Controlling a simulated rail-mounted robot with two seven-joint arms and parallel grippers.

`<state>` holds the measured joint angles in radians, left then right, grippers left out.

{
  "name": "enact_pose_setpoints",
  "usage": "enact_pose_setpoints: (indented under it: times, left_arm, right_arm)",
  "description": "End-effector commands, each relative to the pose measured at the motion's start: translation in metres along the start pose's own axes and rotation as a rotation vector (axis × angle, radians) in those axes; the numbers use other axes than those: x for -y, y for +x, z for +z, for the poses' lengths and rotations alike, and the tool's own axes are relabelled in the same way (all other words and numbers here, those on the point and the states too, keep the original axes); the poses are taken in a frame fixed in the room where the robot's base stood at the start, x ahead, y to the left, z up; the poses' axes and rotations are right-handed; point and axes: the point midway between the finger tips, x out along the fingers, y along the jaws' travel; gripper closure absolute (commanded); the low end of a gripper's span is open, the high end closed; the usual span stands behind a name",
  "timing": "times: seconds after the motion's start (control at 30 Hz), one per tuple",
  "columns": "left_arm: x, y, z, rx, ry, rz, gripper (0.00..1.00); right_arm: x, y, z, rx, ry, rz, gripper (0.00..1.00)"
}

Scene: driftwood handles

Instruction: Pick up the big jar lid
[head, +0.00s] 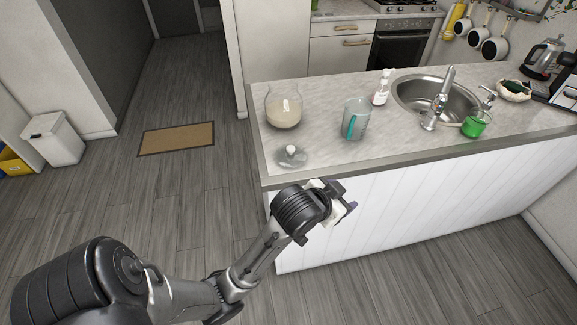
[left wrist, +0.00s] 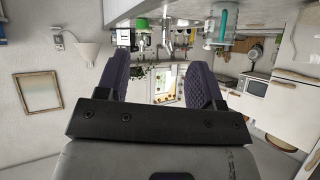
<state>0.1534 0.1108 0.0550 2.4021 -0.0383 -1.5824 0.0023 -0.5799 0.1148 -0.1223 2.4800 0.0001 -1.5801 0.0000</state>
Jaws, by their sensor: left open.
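The big jar lid (head: 291,155) is clear glass with a white knob. It lies on the counter near its front left corner in the head view. My left gripper (head: 346,199) is in front of the counter, to the right of the lid and apart from it, with its fingers partly hidden by the wrist. In the left wrist view the left gripper (left wrist: 162,72) is open and empty between two dark padded fingers. I cannot make out the lid in that view. My right gripper is not in view.
The counter (head: 330,72) holds a glass jar (head: 284,111) with pale contents behind the lid, a measuring jug (head: 355,118), a soap bottle (head: 382,88), a sink (head: 425,95) and a green-filled glass vessel (head: 476,124).

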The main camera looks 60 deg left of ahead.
Motion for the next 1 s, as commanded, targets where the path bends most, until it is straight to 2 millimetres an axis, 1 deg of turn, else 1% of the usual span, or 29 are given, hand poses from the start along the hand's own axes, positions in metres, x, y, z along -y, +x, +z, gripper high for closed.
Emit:
enact_pose_setpoints:
  times: [0.03,0.07,0.1,0.17,0.2,0.27,0.3,0.37,0.4,0.47,0.5,0.57,0.6,0.67,0.7,0.77,0.8,0.87,0.9,0.97,1.0]
  left_arm:
    - [0.014,0.006,-0.023,-0.061,-0.036,-0.032,0.39]
    - [0.023,0.007,-0.037,-0.091,-0.058,-0.053,0.39]
    - [0.036,0.007,-0.056,-0.129,-0.090,-0.080,0.39]
    - [0.056,0.005,-0.082,-0.184,-0.143,-0.119,0.39]
    - [0.071,0.003,-0.098,-0.216,-0.183,-0.146,0.39]
    - [0.095,-0.002,-0.120,-0.262,-0.248,-0.185,0.39]
    - [0.111,-0.006,-0.134,-0.290,-0.296,-0.210,0.39]
    - [0.137,-0.012,-0.151,-0.324,-0.376,-0.246,0.39]
    - [0.155,-0.017,-0.161,-0.344,-0.436,-0.268,0.39]
    - [0.183,-0.024,-0.172,-0.365,-0.532,-0.299,0.39]
    - [0.202,-0.028,-0.177,-0.374,-0.601,-0.317,0.39]
    - [0.231,-0.033,-0.181,-0.378,-0.717,-0.341,0.39]
    - [0.249,-0.034,-0.180,-0.372,-0.800,-0.354,0.39]
    - [0.276,-0.034,-0.176,-0.347,-0.934,-0.368,0.39]
    - [0.292,-0.031,-0.171,-0.320,-1.030,-0.373,0.39]
    - [0.314,-0.022,-0.159,-0.258,-1.188,-0.379,0.39]
    - [0.325,-0.012,-0.148,-0.198,-1.300,-0.382,0.39]
    - [0.336,0.008,-0.128,-0.074,-1.483,-0.390,0.39]
    - [0.336,0.024,-0.114,0.029,-1.603,-0.408,0.39]
    - [0.331,0.045,-0.094,0.182,-1.757,-0.461,0.39]
    - [0.324,0.057,-0.081,0.279,-1.849,-0.517,0.39]
  right_arm:
    - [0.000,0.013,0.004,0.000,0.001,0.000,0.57]
    - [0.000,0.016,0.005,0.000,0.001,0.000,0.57]
    - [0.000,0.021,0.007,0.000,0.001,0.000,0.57]
    - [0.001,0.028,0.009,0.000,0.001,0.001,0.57]
    - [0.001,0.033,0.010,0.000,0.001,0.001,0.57]
    - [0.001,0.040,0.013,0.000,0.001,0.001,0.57]
    - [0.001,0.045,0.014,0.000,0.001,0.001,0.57]
    - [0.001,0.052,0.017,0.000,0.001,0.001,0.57]
    - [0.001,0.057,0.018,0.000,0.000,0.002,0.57]
    - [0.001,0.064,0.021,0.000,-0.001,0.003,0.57]
    - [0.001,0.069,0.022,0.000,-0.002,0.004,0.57]
    - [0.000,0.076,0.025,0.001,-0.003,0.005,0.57]
    - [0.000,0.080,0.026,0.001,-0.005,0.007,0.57]
    - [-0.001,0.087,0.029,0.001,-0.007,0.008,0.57]
    - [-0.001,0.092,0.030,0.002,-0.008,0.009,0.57]
    - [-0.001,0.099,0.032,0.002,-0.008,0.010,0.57]
    - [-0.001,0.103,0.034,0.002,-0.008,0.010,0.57]
    - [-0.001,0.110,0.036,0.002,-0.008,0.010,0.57]
    - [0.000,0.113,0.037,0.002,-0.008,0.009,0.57]
    - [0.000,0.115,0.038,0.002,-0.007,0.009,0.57]
    - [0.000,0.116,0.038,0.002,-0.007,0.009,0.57]
